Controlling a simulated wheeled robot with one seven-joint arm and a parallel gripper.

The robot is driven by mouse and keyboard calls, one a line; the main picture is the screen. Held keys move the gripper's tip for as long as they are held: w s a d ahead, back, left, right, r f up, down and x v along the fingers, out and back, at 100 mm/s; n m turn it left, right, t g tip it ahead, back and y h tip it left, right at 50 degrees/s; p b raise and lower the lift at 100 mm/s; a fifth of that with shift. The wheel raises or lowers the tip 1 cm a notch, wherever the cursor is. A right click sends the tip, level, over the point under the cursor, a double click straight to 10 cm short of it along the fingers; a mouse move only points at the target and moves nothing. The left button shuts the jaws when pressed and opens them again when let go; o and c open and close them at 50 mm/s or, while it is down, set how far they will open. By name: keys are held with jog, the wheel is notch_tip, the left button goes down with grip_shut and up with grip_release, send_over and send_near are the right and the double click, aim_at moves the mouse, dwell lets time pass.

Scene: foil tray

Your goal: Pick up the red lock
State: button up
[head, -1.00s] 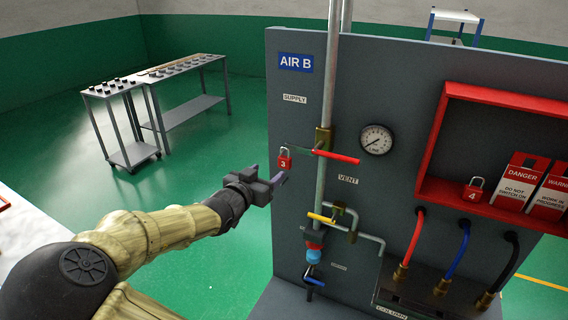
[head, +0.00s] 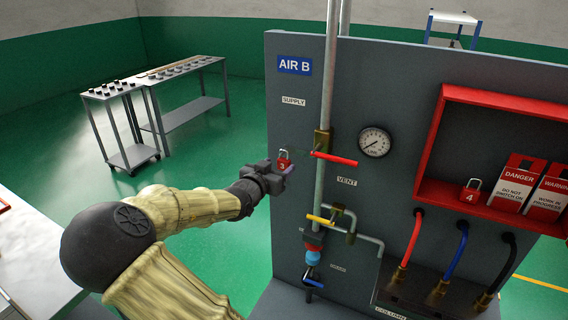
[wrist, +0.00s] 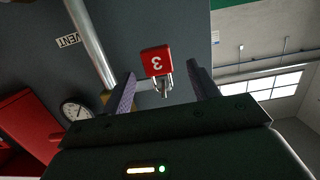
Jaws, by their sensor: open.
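A red lock marked 3 (head: 283,164) hangs by its shackle on the left side of the grey panel, beside the valve with the red handle. My gripper (head: 284,170) is right at this lock, and its fingers partly cover the lock's lower part. In the wrist view the red lock (wrist: 156,60) shows upside down between the two fingertips (wrist: 161,70), with a gap on each side. The gripper is open and empty. A second red lock, marked 4 (head: 470,191), stands in the red box at the right.
The vertical pipe (head: 325,100) and red valve handle (head: 336,158) are just right of the gripper. A yellow handle (head: 321,219) sits below.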

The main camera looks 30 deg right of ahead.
aim_at(282, 163)
jog(key=p+x, duration=0.1)
jog(key=x, duration=0.3)
jog(key=shift+d+r, duration=0.1)
jog(key=shift+d, duration=0.05)
dwell(0.4)
jog(key=c, duration=1.1)
